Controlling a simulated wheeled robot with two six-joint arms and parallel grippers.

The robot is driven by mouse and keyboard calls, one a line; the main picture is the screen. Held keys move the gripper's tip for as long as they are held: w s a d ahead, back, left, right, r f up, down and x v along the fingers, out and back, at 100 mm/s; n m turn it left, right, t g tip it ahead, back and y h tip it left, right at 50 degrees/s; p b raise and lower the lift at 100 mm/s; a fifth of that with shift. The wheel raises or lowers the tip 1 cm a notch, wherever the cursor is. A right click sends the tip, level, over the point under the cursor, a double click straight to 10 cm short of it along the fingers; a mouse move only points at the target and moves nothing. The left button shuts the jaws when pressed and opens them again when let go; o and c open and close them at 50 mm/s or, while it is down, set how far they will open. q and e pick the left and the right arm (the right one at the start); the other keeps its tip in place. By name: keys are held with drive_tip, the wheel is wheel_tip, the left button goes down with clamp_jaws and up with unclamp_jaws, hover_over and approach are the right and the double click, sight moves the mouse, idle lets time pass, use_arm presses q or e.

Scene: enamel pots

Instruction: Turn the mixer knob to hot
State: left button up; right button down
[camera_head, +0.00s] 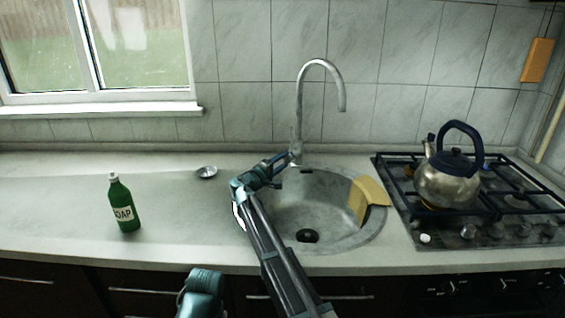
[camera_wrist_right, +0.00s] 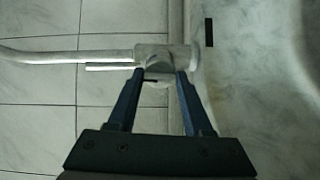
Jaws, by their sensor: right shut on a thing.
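The chrome mixer tap (camera_head: 299,105) stands behind the sink, and its tall spout arches over to the right. In the right wrist view the tap (camera_wrist_right: 100,55) lies sideways, with its body at the fingertips. My right gripper (camera_head: 291,158) is at the foot of the tap. In the wrist view its two blue fingers (camera_wrist_right: 160,74) are shut on the mixer knob (camera_wrist_right: 157,82), a small pale part on the tap body. The fingers and wrist partly hide the knob in the head view.
The round sink (camera_head: 335,222) has a yellow cloth (camera_head: 369,197) over its right rim. A kettle (camera_head: 448,180) stands on the gas stove (camera_head: 480,232) at right. A green soap bottle (camera_head: 123,205) and a small metal dish (camera_head: 206,172) stand on the left counter, which is otherwise clear.

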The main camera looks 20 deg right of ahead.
drive_tip(key=n, duration=0.4)
drive_tip(key=shift+n, duration=0.3)
drive_tip(key=n, duration=0.4)
drive_tip(key=shift+a, duration=0.1)
idle(0.5)
drive_tip(key=shift+c, duration=1.6)
unclamp_jaws()
drive_tip(key=shift+n, duration=0.3)
drive_tip(key=shift+s, duration=0.1)
drive_tip(key=v, duration=1.3)
drive_tip(key=shift+a, duration=0.3)
drive_tip(key=shift+s, duration=0.15)
